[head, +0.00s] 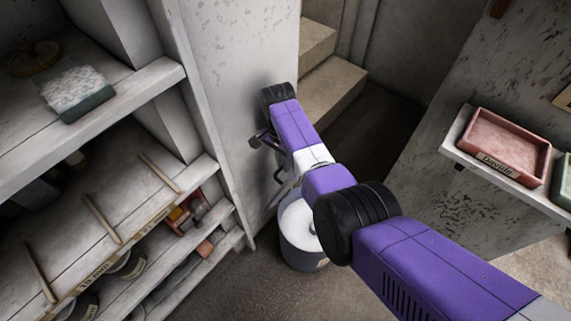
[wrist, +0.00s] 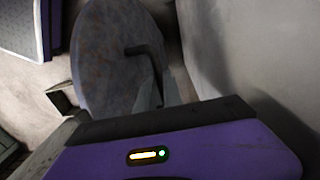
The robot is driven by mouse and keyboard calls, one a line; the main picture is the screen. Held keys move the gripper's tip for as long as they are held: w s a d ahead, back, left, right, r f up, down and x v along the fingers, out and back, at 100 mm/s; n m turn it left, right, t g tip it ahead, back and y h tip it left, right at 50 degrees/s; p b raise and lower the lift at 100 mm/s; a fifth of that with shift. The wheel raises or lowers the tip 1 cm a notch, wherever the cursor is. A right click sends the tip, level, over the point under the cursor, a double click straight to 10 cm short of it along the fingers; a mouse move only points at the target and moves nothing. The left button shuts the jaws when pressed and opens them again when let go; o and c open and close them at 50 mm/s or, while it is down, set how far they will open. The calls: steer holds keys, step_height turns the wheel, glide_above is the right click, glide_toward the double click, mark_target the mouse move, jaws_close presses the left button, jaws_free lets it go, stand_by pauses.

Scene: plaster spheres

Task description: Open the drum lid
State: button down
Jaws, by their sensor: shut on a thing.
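The drum lid (wrist: 104,55) is a round, mottled grey-brown disc in the wrist view, with a dark bar handle (wrist: 146,50). In the head view the lid (head: 282,191) seems to show as a thin grey edge, steeply tilted beside the drum's top. My gripper (wrist: 162,88) is shut on the lid's handle. In the head view my forearm and wrist hide part of the drum's right side.
Wooden shelves (head: 118,163) with tins and sticks fill the left. A pale wall panel (head: 245,70) stands close behind my wrist. Steps (head: 330,90) rise at the back. A ledge at right holds a pink tray (head: 508,143). Floor in front of the drum is clear.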

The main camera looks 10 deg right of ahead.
steer(key=shift+s+a+f, duration=0.15)
steer(key=shift+s+f, duration=0.1)
steer(key=shift+f, duration=0.1)
steer(key=c, duration=1.5)
jaws_free()
steer(key=shift+w, duration=0.1)
steer(key=shift+r, duration=0.15)
steer(key=shift+w+r, duration=0.1)
steer(key=shift+r, duration=0.25)
steer(key=shift+w+a+r+p, duration=0.1)
steer(key=shift+r+p, duration=0.55)
steer(key=shift+r, duration=1.1)
steer(key=shift+w+r+p, duration=0.1)
steer(key=shift+r+p, duration=0.5)
steer(key=shift+r, duration=1.15)
